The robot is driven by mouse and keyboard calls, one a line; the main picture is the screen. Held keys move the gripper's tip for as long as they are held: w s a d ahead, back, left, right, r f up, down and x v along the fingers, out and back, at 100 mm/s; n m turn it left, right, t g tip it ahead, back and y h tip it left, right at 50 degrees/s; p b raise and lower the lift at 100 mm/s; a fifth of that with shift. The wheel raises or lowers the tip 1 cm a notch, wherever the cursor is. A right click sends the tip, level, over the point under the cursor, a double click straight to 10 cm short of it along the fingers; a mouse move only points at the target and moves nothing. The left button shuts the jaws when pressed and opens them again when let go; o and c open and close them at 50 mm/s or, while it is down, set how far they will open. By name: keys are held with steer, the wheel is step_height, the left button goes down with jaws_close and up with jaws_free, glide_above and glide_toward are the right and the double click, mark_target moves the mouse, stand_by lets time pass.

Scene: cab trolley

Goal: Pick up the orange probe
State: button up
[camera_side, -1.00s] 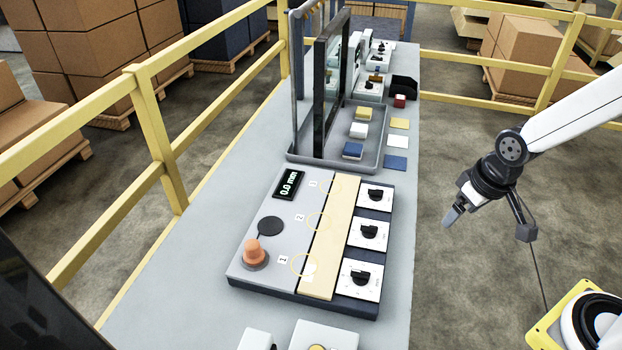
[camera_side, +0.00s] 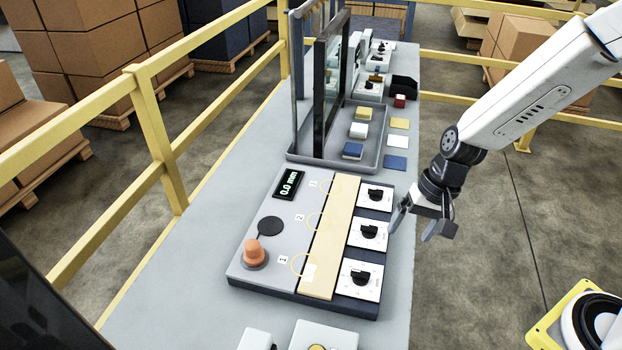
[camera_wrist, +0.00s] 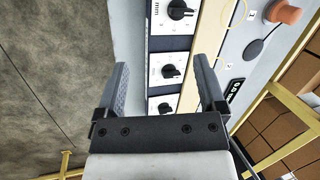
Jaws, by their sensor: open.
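My gripper (camera_side: 413,228) is open and empty, to the right of the panel near the table's right edge. In the wrist view my gripper (camera_wrist: 163,75) has its two fingers spread wide, with the dial strip of the panel seen between them. The probe is well apart from the fingers.
Three black dials (camera_side: 366,234) line the panel's right side beside a beige strip (camera_side: 330,232). A black display (camera_side: 289,184) reads 0.0 mm. Behind stand a grey tray (camera_side: 300,160) with coloured blocks and a tall dark frame (camera_side: 322,100). Yellow railing (camera_side: 155,150) runs along the left.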

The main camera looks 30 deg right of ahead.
steer(key=w+a+f+m+y, duration=0.2)
steer(key=w+a+m+y, duration=0.15)
steer(key=a, duration=0.25)
steer(key=w+a+f+m+y, duration=0.2)
steer(key=w+a+m, duration=0.25)
steer(key=a, duration=0.25)
steer(key=m+t+y, duration=0.3)
steer(key=m+t, duration=0.2)
steer(key=m, duration=0.3)
glide_toward(245, 246)
steer(key=shift+a+f+h, duration=0.25)
steer(key=shift+a+f, duration=0.55)
steer(key=shift+f, duration=0.05)
steer(key=shift+w+a+f+m+t, duration=0.2)
steer(key=shift+w+f+m+t, duration=0.1)
steer(key=shift+w+m+t, duration=0.4)
steer(key=shift+x, duration=1.25)
steer(key=shift+s+a, duration=0.1)
steer(key=shift+a, duration=0.05)
steer(key=shift+x, duration=2.5)
jaws_close()
